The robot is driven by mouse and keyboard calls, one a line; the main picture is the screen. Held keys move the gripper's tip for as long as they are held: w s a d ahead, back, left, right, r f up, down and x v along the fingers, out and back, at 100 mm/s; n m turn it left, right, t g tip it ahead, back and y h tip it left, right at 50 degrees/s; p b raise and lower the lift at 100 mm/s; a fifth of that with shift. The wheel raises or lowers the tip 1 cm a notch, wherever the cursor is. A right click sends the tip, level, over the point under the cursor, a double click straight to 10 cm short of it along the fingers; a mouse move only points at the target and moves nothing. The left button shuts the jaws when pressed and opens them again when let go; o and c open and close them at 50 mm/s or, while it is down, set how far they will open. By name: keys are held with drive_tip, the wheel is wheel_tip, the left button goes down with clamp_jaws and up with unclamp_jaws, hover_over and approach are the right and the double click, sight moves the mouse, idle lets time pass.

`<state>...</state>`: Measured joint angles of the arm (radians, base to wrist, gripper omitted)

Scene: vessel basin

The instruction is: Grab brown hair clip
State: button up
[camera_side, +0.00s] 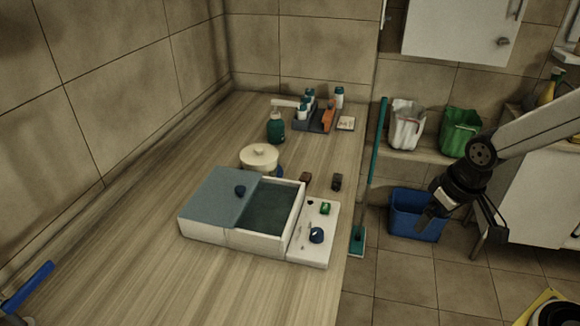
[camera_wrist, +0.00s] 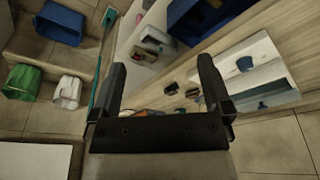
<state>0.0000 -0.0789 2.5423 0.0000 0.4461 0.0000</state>
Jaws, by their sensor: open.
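A small brown block-like item (camera_side: 306,178), probably the brown hair clip, lies on the wooden counter just behind the white box. A darker small item (camera_side: 337,182) lies to its right, nearer the counter edge. Both show small in the wrist view, the darker one (camera_wrist: 171,89) left of the other (camera_wrist: 192,93); their exact shapes are too small to tell. My gripper (camera_side: 461,221) hangs over the floor to the right of the counter, well apart from both items. In the wrist view my gripper (camera_wrist: 161,66) is open, with nothing between its fingers.
A teal-handled mop (camera_side: 371,165) leans at the counter edge. A blue bin (camera_side: 405,222) stands on the floor.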

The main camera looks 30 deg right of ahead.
drive_tip(key=w+v, duration=0.1)
drive_tip(key=v, duration=0.1)
drive_tip(key=m+t+y, duration=0.8)
drive_tip(key=m+y, duration=0.1)
drive_tip(key=m, duration=1.9)
hover_over(305, 176)
drive_tip(key=s+d, duration=0.4)
drive_tip(key=s, duration=0.1)
drive_tip(key=shift+h, duration=0.3)
wheel_tip(305, 176, down, 9)
drive_tip(key=shift+w+a+f, duration=0.1)
drive_tip(key=shift+a, duration=0.05)
drive_tip(key=shift+f, duration=0.5)
drive_tip(key=shift+x, duration=1.35)
